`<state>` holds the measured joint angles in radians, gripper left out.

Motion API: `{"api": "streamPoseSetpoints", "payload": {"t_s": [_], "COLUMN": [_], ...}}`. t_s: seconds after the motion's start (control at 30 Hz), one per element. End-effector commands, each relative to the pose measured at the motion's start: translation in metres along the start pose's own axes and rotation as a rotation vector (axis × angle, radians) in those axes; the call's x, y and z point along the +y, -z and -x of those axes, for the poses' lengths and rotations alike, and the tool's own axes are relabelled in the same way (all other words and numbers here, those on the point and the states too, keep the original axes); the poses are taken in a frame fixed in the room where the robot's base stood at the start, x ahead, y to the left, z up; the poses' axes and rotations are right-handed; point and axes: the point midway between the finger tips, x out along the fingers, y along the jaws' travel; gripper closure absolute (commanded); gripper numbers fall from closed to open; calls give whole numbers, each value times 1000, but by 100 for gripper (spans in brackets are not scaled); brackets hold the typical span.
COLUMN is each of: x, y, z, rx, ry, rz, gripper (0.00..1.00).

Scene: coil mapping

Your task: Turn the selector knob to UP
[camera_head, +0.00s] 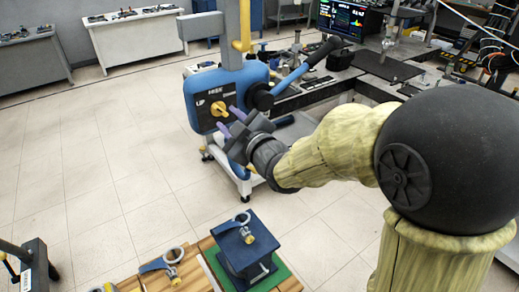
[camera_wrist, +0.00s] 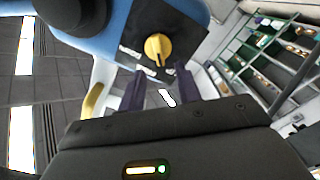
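The yellow selector knob (camera_head: 218,108) sits on a dark panel on the blue machine head (camera_head: 200,88). The label UP is left of the knob and more lettering is above it. In the wrist view the knob (camera_wrist: 158,48) is ahead of my gripper (camera_wrist: 159,88), with its raised ridge nearly upright in the picture; I cannot tell which label it points to. My gripper (camera_head: 231,121) has its two purple fingers apart and nothing between them. The fingertips are close to the panel, just right of and below the knob in the head view, apart from it.
A dark handle (camera_head: 262,97) sticks out right of the panel. A workbench (camera_head: 375,80) with a monitor (camera_head: 342,18) stands behind. A wooden table (camera_head: 197,268) with a blue fixture (camera_head: 243,245) and metal ring parts is in front. The floor on the left is clear.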

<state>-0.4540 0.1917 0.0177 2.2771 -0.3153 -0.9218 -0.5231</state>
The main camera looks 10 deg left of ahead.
Motion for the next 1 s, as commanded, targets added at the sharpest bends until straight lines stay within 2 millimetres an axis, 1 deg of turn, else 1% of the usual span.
{"api": "streamPoseSetpoints", "payload": {"t_s": [0.03,0.1,0.6,0.8,1.0], "x": [-1,-1,-1,-1,-1], "y": [-2,-2,-1,-1,-1], "z": [10,22,104,124,131], "rx": [0,0,0,2,-1], "ry": [-2,-3,-3,-2,0], "rz": [1,1,1,2,2], "gripper": [66,66,66,66,66]}}
